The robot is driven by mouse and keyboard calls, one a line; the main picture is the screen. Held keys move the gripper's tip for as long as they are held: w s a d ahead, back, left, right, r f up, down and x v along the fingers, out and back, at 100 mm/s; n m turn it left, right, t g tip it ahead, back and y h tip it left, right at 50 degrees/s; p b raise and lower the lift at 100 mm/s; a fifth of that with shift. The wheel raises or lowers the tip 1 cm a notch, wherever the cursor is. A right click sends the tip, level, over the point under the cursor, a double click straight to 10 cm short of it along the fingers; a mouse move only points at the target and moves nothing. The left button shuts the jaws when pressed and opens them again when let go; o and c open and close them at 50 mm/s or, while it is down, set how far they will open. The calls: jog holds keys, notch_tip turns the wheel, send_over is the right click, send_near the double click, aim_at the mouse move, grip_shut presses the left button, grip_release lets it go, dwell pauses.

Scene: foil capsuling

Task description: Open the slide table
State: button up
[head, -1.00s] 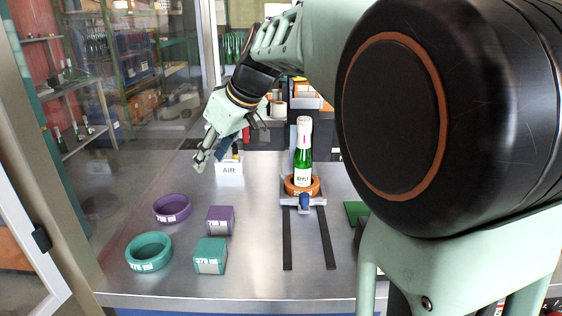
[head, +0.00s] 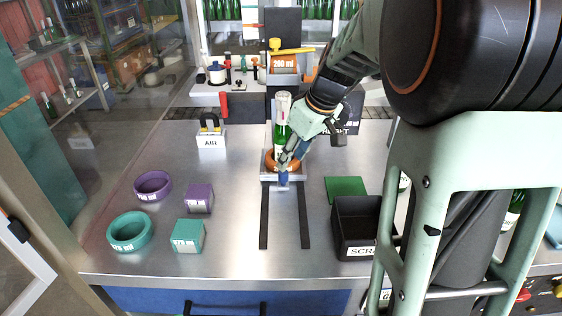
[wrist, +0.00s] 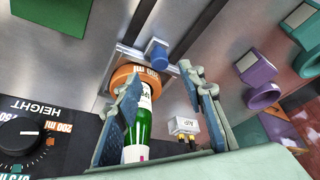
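The slide table (head: 268,178) is a small metal plate at the far end of two dark rails (head: 264,220). It carries an orange ring (head: 270,162), in which a green bottle (head: 281,140) with a pale top stands upright. A blue knob (head: 283,180) is on the plate's front side; the knob also shows in the wrist view (wrist: 157,52). My gripper (head: 286,164) is over the front of the slide table, close to the knob and bottle. In the wrist view my gripper (wrist: 160,92) has its fingers apart, with the bottle seen between them and the knob just beyond the fingertips.
Purple (head: 152,185) and teal (head: 129,231) rings and matching blocks lie at left. The AIR box (head: 211,138) stands back left. A green pad (head: 346,188) and a black scrap bin (head: 357,226) are right of the rails. The table between the rails is clear.

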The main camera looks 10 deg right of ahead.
aim_at(285, 173)
jog(key=x, duration=0.7)
jog(key=shift+w, duration=0.1)
jog(key=shift+r, duration=0.1)
grip_shut()
